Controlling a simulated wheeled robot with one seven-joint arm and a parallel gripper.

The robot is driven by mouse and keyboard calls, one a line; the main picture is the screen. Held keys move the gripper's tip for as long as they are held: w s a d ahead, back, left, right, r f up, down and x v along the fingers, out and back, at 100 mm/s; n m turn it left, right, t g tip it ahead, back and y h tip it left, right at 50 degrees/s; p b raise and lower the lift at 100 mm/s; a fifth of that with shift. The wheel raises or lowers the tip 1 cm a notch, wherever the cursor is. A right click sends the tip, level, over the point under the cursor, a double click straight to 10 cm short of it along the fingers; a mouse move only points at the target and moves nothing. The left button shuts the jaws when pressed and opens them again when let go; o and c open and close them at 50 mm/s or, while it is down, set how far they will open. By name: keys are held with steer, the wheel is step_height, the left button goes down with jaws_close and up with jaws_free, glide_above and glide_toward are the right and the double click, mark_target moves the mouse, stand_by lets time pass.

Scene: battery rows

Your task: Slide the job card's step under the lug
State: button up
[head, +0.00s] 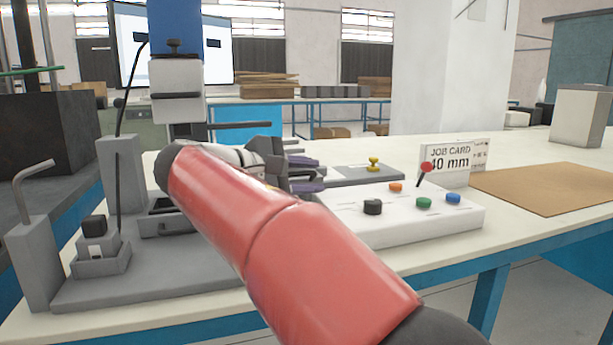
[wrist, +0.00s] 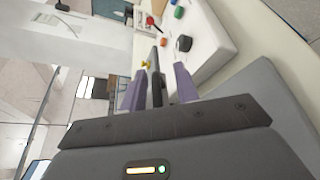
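The job card (head: 458,158) stands upright at the back right in the head view and reads "JOB CARD 40 mm"; smaller print at its right is unreadable. My gripper (head: 306,175) is near the middle, left of the card. In the wrist view its two purple fingers (wrist: 160,82) stand apart. A dark grey bar (wrist: 157,90) shows between them with apparent gaps on both sides; I cannot tell whether it lies between the fingers or beyond them. I cannot clearly identify the stepped piece or the lug. My red arm hides part of the grey fixture (head: 150,292).
A white control box (head: 400,236) with coloured knobs and a red-topped lever (head: 426,168) stands right of my gripper. A brown mat (head: 550,188) lies at the right. A black-topped grey holder (head: 102,262) and a dark tray (head: 165,225) are at left.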

steer(key=v, duration=0.7)
steer(key=shift+s+a+p, duration=0.2)
steer(key=shift+a+p, duration=0.15)
